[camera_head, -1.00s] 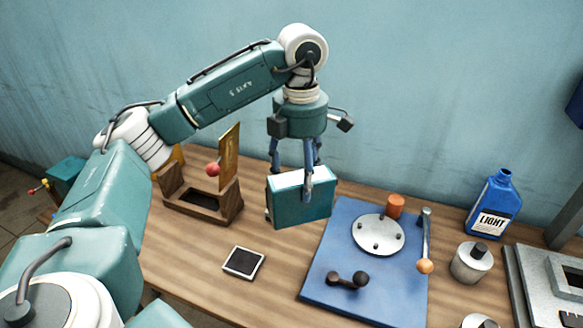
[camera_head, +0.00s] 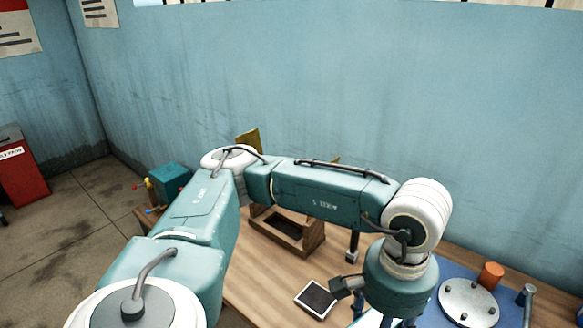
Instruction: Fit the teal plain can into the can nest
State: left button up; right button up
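My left arm reaches in from the left and bends down at the right. My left gripper (camera_head: 385,318) is at the bottom edge of the head view, with only its upper part showing. Its fingertips are cut off, so I cannot see whether they hold anything. The teal can that was under the gripper a second ago does not show clearly. A wooden frame with a dark opening (camera_head: 312,240) stands left of the gripper, partly behind my forearm; I cannot tell whether it is the can nest. My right gripper is not in view.
A small dark framed pad (camera_head: 316,299) lies on the table. A blue mat (camera_head: 446,271) holds a metal disc (camera_head: 468,303) and an orange knob (camera_head: 491,275). A red cabinet (camera_head: 22,178) stands farther off.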

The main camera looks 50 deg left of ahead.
aim_at(300, 238)
jog(key=k+j, duration=0.1)
jog(key=j, duration=0.25)
jog(key=k+j, duration=0.1)
jog(key=j, duration=0.6)
jog(key=k+j, duration=0.15)
jog(key=j, duration=0.2)
jog(key=i+j, duration=0.6)
jog(key=j, duration=0.25)
